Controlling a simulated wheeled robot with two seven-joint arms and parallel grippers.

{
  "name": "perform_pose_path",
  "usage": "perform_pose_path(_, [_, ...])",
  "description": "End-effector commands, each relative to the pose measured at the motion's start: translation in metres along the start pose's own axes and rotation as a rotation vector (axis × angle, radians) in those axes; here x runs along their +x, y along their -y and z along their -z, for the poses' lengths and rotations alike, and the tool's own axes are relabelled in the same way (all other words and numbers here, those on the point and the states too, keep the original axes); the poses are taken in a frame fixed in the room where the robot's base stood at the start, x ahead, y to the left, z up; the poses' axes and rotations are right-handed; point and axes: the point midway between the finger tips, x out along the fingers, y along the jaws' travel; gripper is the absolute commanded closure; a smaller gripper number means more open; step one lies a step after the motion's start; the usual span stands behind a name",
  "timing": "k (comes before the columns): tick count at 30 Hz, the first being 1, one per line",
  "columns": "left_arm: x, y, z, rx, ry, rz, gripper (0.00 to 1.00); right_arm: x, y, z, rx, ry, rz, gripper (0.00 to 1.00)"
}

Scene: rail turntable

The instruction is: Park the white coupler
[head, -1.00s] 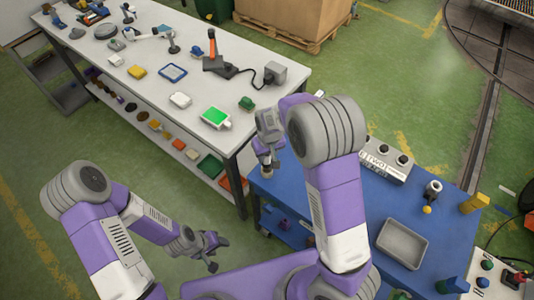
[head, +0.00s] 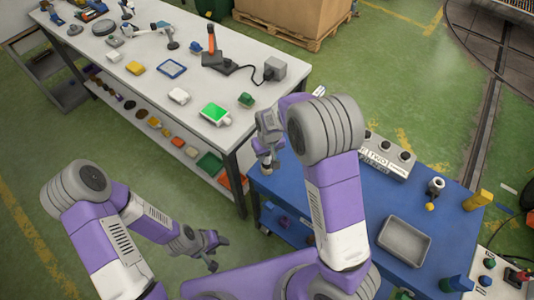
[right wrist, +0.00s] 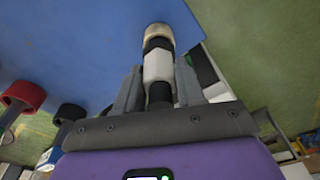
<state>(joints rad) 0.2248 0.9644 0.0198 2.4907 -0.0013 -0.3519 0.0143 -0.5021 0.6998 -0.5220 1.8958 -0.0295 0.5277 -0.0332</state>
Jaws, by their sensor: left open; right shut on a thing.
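In the right wrist view my right gripper (right wrist: 158,88) is shut on the white coupler (right wrist: 157,67). The coupler has a white body, a black collar and a pale tan end pointing away from the gripper. My left gripper (head: 211,252) is open and empty, low in front of me, away from both tables.
A grey block (head: 386,157) with several dark round tops and a "TWO" label stands at the blue table's back edge. The white table (head: 185,62) carries several items.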

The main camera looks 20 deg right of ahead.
Motion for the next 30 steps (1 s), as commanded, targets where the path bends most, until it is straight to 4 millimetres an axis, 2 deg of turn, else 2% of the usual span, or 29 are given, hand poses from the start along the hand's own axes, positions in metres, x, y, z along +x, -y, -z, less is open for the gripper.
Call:
perform_pose_path(14, [0.009,0.003,0.000,0.000,0.000,0.000,0.49,0.013,0.000,-0.001,0.000,0.000,0.000,0.98])
perform_pose_path(15, [0.008,0.003,0.000,0.000,0.000,0.000,0.49,0.011,0.000,-0.001,0.000,0.000,0.000,0.56])
perform_pose_path(19, [0.008,0.003,0.000,0.000,0.000,0.000,0.49,0.011,0.000,-0.001,0.000,0.000,0.000,0.36])
perform_pose_path(20, [0.008,0.003,0.000,0.000,0.000,0.000,0.49,0.011,0.000,-0.001,0.000,0.000,0.000,0.32])
perform_pose_path(30, [0.007,0.003,0.000,0.000,0.000,0.000,0.49,0.007,0.000,-0.001,0.000,-0.001,0.000,0.32])
